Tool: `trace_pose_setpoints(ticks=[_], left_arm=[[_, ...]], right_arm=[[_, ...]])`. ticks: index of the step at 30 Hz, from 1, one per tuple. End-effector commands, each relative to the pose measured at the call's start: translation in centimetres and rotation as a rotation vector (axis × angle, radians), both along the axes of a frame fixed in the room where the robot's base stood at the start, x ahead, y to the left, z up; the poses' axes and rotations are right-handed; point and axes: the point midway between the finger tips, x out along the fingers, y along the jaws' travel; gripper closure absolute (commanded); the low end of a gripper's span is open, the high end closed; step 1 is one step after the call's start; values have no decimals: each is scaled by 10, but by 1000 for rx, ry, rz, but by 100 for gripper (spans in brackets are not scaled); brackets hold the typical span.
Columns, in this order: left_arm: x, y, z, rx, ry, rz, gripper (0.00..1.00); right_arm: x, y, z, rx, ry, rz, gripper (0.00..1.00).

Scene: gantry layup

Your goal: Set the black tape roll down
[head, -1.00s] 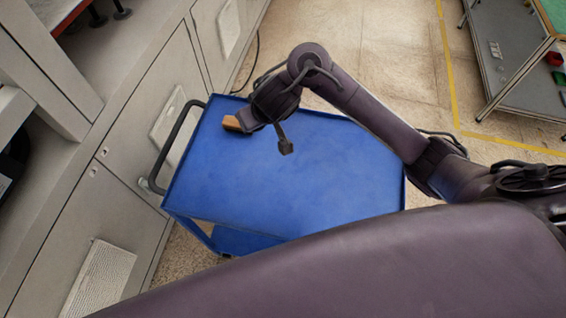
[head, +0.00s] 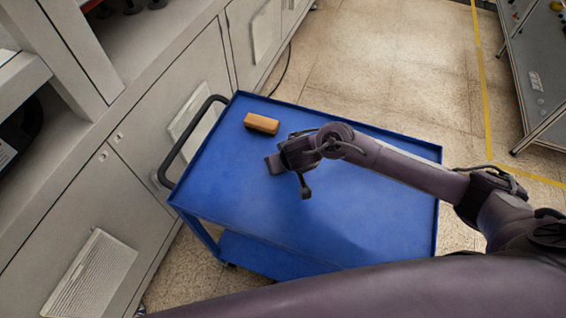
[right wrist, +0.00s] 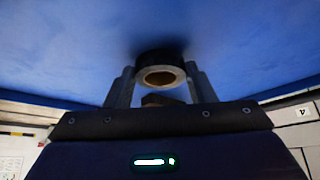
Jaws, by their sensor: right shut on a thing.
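The black tape roll (right wrist: 161,57) shows in the right wrist view as a dark ring with a tan inner core, between the two fingers of my right gripper (right wrist: 160,88). The fingers are shut on it. Beyond it is the blue top of the cart (head: 235,190), with a dark shadow around the roll; I cannot tell whether the roll touches the surface. In the head view my right gripper (head: 273,164) is low over the cart's left half, and the roll cannot be made out there. My left gripper is not in view.
An orange-brown block (head: 261,123) lies on the cart near its far left corner, apart from my gripper. The cart has a raised rim and a black handle (head: 185,145) at left. Grey cabinets (head: 120,150) stand to the left. The cart's near middle is clear.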

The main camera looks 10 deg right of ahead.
Motion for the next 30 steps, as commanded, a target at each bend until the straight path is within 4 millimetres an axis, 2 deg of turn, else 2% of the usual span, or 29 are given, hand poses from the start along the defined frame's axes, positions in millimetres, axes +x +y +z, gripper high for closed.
trace_pose_setpoints(ticks=[13,14,18,26,30], left_arm=[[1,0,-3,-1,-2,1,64],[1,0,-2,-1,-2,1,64],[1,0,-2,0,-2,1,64],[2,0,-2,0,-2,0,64],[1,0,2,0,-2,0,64]], right_arm=[[0,0,-9,1,-1,-2,73],[0,0,-7,1,-1,-1,47],[0,0,-7,1,-1,-1,29],[0,0,-7,-1,-1,0,29],[-3,0,3,1,-1,0,29]])
